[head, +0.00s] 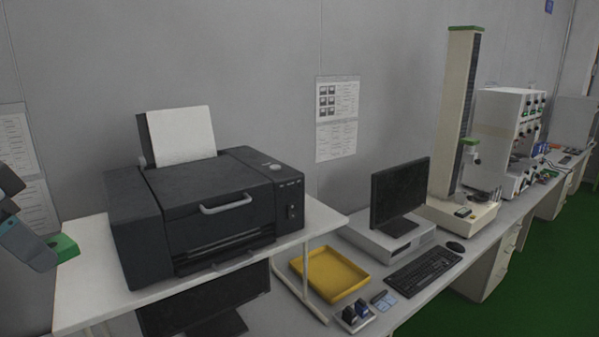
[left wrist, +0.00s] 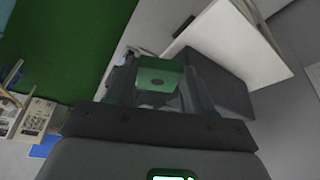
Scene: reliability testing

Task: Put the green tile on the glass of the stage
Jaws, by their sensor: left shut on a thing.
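My left gripper (head: 42,250) comes in at the left edge of the head view and is shut on the green tile (head: 66,248). The tile is held in the air to the left of the printer, near the shelf's left end. I cannot make out a stage with glass in either view. My right gripper does not show.
A black printer (head: 205,215) stands on a white raised shelf (head: 90,290) close to my left gripper. Beyond are a yellow tray (head: 336,272), a monitor (head: 399,195), a keyboard (head: 424,270) and a tall column machine (head: 458,120). More instruments (head: 508,120) stand farther right.

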